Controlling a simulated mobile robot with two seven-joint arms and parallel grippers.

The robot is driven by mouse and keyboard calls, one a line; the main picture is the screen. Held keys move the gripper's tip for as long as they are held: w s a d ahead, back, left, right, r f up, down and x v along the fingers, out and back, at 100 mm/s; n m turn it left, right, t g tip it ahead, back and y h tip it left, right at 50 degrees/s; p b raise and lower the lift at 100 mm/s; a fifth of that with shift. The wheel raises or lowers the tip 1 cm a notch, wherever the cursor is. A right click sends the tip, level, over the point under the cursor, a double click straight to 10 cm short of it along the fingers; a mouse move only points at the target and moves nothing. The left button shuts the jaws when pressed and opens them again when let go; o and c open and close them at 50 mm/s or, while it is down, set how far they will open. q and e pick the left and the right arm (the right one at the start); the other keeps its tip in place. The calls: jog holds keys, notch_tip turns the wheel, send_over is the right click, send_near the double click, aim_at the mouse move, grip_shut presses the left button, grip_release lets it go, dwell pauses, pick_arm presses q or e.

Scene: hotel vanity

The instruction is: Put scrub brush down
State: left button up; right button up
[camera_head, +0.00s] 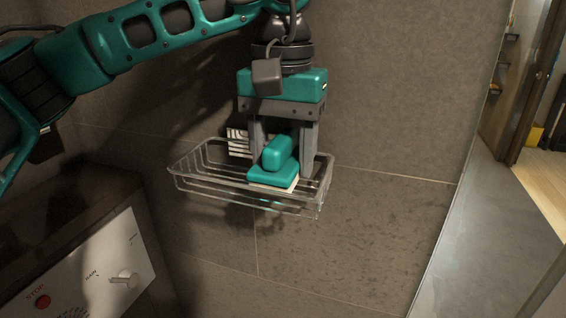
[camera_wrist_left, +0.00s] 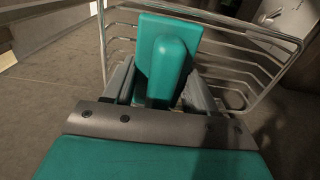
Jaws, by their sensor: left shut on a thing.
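The scrub brush (camera_head: 278,158) is teal with a raised handle, a flat teal base and a pale underside. It is at the right part of the wire basket (camera_head: 190,181), which is fixed to the tiled wall. My left gripper (camera_head: 283,150) points down over the basket and is shut on the brush's handle. The brush also shows between the fingers in the left wrist view (camera_wrist_left: 167,55), with the basket wires around it. I cannot tell whether the brush's underside touches the basket floor. My right gripper is out of view.
A small black-and-white striped block (camera_head: 238,141) stands in the basket, left of the gripper. A white panel (camera_head: 98,262) with a red stop button and a knob is at the lower left. Grey wall surrounds the basket; a doorway opens at the far right.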

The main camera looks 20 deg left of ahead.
pick_arm(q)
jog(key=shift+f, duration=0.9)
jog(key=shift+f, duration=0.15)
jog(key=o, duration=1)
